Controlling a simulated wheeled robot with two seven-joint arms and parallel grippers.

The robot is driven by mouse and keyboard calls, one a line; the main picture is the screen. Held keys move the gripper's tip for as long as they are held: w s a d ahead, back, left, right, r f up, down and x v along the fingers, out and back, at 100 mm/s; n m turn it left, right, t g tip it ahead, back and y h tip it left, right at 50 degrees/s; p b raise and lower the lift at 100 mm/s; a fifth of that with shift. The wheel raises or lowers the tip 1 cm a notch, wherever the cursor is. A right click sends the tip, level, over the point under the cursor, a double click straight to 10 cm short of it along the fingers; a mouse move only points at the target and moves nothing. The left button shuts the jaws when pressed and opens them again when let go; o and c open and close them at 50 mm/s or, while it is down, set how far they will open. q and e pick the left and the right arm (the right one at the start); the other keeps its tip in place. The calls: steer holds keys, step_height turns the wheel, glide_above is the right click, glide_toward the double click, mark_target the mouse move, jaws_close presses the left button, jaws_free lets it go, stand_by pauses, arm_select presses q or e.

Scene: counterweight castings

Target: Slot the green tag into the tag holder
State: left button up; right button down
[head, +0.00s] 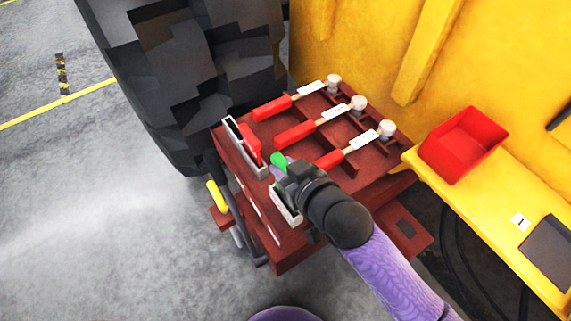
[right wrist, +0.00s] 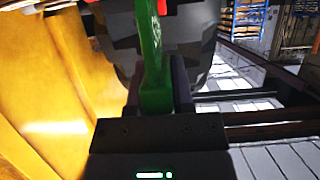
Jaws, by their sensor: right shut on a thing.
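The green tag (head: 280,162) shows just beyond the fingertips of my right gripper (head: 283,172), over the near left part of a dark red cabinet top. In the right wrist view the green tag (right wrist: 152,55) stands between the two dark fingers (right wrist: 158,95), which are shut on it. A pale holder (head: 245,148) at the cabinet's left edge has red pieces in it. A second pale holder (head: 287,207) with some green inside lies just below my gripper, partly hidden by it. I cannot tell which is the tag holder. My left gripper is not in view.
Several red-handled tools (head: 295,134) with white labels lie on the dark red cabinet (head: 225,150). A red bin (head: 462,145) stands on a yellow ledge (head: 490,190) at right. A big black tyre (head: 190,80) stands behind left. Grey floor is open at left.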

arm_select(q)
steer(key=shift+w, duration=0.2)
arm_select(e)
steer(key=shift+f, duration=0.1)
steer(key=shift+f, duration=0.3)
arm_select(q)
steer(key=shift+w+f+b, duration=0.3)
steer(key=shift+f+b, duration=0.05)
arm_select(e)
steer(key=shift+f, duration=0.1)
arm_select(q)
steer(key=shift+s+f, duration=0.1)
arm_select(e)
steer(key=shift+f, duration=0.2)
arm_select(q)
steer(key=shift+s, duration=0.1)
arm_select(e)
steer(key=shift+f, duration=0.1)
steer(key=shift+f+b, duration=0.45)
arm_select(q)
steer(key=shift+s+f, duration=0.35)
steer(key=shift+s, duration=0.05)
arm_select(e)
steer(key=shift+f, duration=0.1)
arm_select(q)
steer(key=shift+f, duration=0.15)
arm_select(e)
steer(key=shift+f, duration=0.2)
